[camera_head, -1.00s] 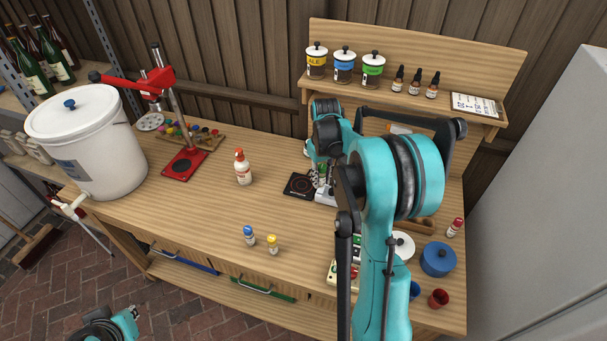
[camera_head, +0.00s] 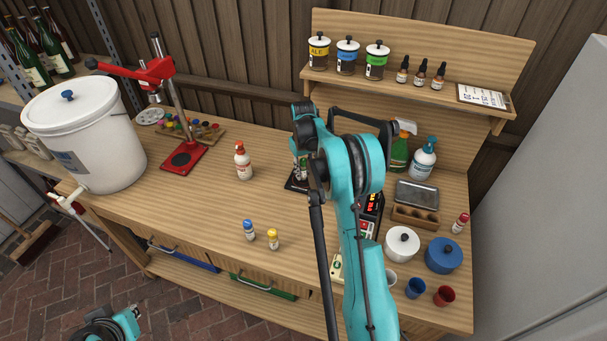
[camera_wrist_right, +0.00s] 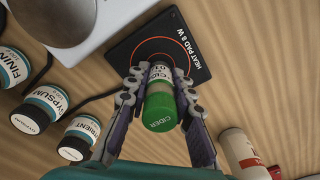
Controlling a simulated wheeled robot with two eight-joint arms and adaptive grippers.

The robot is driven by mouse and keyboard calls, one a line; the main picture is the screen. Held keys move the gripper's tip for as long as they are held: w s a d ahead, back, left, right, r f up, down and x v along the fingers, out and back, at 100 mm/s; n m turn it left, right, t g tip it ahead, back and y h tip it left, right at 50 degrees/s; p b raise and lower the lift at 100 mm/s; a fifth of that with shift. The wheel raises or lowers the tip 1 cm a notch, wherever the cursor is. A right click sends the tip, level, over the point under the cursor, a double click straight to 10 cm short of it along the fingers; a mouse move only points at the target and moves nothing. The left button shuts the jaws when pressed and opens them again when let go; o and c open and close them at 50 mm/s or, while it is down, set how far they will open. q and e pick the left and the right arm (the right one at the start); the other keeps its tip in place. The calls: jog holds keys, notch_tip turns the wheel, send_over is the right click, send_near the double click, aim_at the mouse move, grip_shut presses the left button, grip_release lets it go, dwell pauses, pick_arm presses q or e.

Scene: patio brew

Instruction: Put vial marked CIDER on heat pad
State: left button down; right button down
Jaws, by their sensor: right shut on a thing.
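The CIDER vial (camera_wrist_right: 160,112), with a green cap, is held upright between the fingers of my right gripper (camera_wrist_right: 161,80). The black heat pad (camera_wrist_right: 190,45), with an orange ring and the words HEAT PAD, lies directly beneath the vial in the right wrist view. The vial's base is over the ring; I cannot tell whether it touches the pad. In the head view my right arm covers most of the heat pad (camera_head: 292,184), and the vial shows only in part.
Labelled jars (camera_wrist_right: 43,108) stand near the gripper in the wrist view. Blue-capped (camera_head: 249,230) and yellow-capped (camera_head: 273,239) vials stand at the front. A device with a red display (camera_head: 372,203) is right of the pad.

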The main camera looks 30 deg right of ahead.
jog(key=shift+f, duration=0.35)
jog(key=shift+r, duration=0.1)
jog(key=c, duration=1.7)
grip_release()
jog(key=shift+f, duration=0.2)
jog(key=shift+c, duration=0.2)
jog(key=o, duration=0.4)
jog(key=shift+o, duration=0.2)
jog(key=shift+r, duration=0.1)
